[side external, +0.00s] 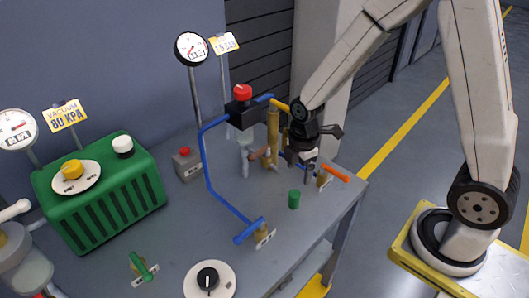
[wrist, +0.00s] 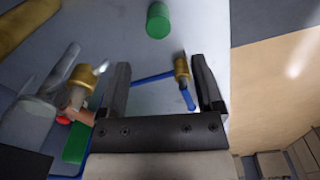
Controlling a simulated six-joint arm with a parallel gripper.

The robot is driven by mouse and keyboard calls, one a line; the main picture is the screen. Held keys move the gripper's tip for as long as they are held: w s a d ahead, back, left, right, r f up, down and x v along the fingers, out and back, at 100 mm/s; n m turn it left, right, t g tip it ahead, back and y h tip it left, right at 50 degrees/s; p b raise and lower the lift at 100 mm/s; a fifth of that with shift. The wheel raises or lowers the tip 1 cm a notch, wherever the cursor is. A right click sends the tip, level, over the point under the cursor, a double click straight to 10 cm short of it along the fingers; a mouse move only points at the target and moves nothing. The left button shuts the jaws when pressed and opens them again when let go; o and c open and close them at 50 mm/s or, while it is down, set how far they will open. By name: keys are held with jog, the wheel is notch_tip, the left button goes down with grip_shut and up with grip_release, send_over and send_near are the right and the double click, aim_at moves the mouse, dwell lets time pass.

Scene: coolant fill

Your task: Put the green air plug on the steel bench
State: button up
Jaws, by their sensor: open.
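The green air plug (side external: 293,199) is a short green cylinder. It stands upright on the grey steel bench (side external: 300,230), near the bench's right edge. In the wrist view the plug (wrist: 158,20) shows at the top, beyond my fingertips and apart from them. My gripper (side external: 308,172) is above the bench, just behind and slightly right of the plug in the side view. In the wrist view my gripper (wrist: 160,75) has its two fingers wide apart with nothing held between them.
A blue pipe (side external: 206,170) with a red-capped black block (side external: 241,108) rises left of my gripper. Brass fittings (side external: 273,135) and an orange-handled valve (side external: 335,173) stand close to it. A green ribbed box (side external: 105,205) fills the left. Bare bench surrounds the plug's front.

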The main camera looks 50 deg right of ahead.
jog(key=s+r+m+t, duration=0.2)
jog(key=s+r+m, duration=0.3)
jog(key=m, duration=1)
jog(key=shift+s, duration=0.7)
